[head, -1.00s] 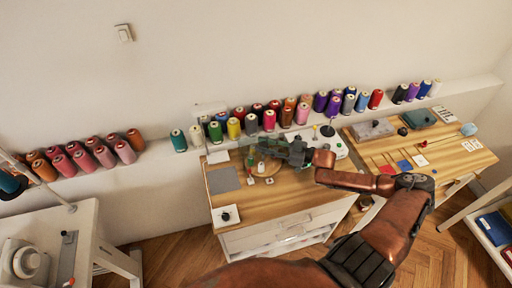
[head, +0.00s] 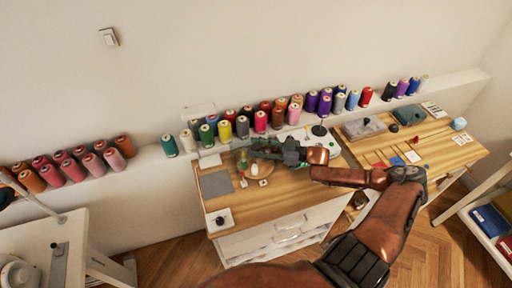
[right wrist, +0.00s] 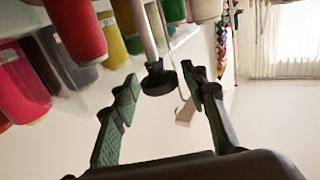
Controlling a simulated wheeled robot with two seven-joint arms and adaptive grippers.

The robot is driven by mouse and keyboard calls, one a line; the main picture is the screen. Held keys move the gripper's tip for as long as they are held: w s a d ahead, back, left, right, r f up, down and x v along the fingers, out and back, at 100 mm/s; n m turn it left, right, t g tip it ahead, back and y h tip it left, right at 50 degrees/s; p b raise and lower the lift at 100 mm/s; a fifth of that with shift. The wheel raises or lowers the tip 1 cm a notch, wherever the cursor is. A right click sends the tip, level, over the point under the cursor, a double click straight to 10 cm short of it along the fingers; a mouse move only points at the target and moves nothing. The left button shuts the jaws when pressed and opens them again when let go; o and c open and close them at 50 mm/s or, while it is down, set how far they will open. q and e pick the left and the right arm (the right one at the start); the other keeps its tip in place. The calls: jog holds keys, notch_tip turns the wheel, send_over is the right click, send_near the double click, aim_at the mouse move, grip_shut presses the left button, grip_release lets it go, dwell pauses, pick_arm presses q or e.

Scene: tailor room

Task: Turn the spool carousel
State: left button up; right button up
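The spool carousel is a round wooden disc (head: 262,171) on the wooden worktop, carrying small spools including a white one (head: 254,169). My right gripper (head: 250,152) reaches over its back part from the right and hides part of it. In the right wrist view the right gripper's green-padded fingers (right wrist: 162,80) are spread apart. A metal rod with a black round end (right wrist: 158,78) shows between them in the picture; I cannot tell whether it touches a finger or belongs to the carousel. My left gripper is not in view.
Large thread spools (head: 261,121) line the wall ledge close behind the carousel. A grey mat (head: 215,183) lies left of it and a white block with a black knob (head: 220,219) at the front left. The front middle of the worktop (head: 270,205) is bare.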

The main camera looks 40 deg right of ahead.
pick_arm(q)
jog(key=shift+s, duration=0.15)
pick_arm(e)
jog(key=v, duration=1.2)
jog(key=shift+r, duration=0.1)
